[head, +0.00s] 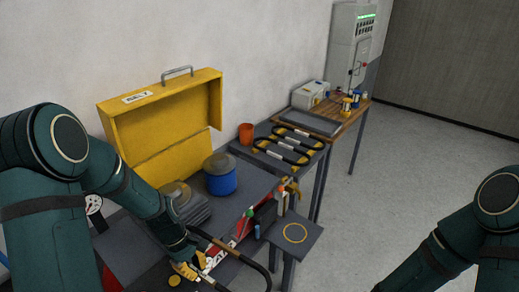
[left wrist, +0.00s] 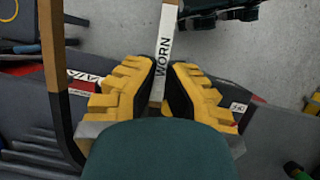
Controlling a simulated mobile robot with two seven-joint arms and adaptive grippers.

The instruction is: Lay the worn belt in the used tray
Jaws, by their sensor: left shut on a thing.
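The worn belt (head: 248,262) is a black loop with tan sections, held low at the bottom of the head view. In the left wrist view its white label (left wrist: 163,60) reads WORN and stands between my finger pads. My left gripper (left wrist: 161,92) is shut on the belt at this label; in the head view the gripper (head: 187,270) is over the front of the grey machine. My right gripper is outside the views. A flat grey tray (head: 310,122) lies on the wooden bench at the back; I cannot read any "used" marking on it.
A yellow raised lid (head: 165,120) stands behind the machine, with a blue can (head: 219,178) near it. Several dark loops (head: 288,147) lie on a grey table beside an orange cup (head: 246,133). A small shelf with a yellow ring (head: 295,233) juts out right.

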